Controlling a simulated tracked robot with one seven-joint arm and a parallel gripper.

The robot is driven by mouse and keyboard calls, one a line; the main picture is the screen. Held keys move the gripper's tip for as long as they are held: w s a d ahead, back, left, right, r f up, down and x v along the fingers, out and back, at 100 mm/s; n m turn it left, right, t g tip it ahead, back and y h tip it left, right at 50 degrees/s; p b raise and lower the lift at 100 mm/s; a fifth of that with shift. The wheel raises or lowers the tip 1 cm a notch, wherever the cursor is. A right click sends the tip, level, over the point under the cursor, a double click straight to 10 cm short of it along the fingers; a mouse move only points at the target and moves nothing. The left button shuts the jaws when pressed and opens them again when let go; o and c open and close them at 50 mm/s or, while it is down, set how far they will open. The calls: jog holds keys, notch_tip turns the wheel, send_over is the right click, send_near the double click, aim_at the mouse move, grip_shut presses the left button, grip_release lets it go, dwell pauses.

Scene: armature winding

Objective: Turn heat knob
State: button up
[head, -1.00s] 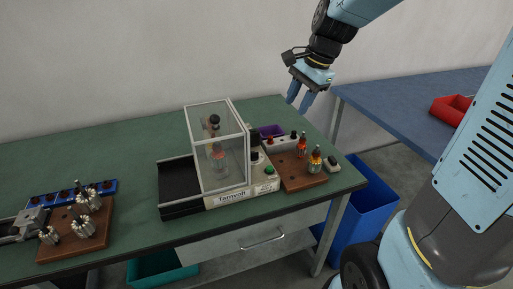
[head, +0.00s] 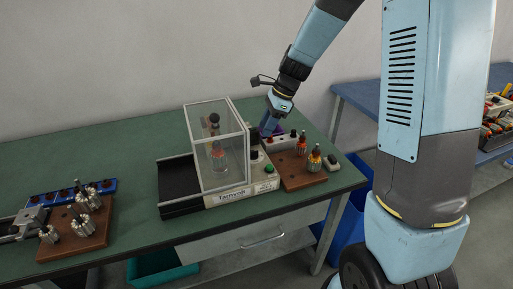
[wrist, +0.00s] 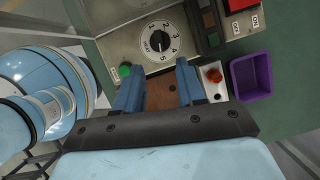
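The heat knob (wrist: 157,42) is a black knob with a pale pointer on a white numbered dial, on the face of the grey machine (head: 231,197). In the head view a black knob (head: 254,154) shows beside the clear guard. My gripper (head: 268,129) hangs just behind and right of the control panel, pointing down. In the wrist view my gripper (wrist: 156,77) has its two blue fingers apart with nothing between them. The knob is beyond the fingertips, not touched. A green button (wrist: 125,71) is near the left fingertip.
The clear guard box (head: 217,150) covers an armature left of the gripper. A wooden board (head: 303,183) with armatures lies to the right. A purple bin (wrist: 252,76) and red switch (wrist: 239,4) are close by. A brown board with armatures (head: 75,240) is far left.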

aim_at(255, 150)
jog(key=x, duration=0.9)
jog(key=shift+f, duration=0.2)
grip_shut()
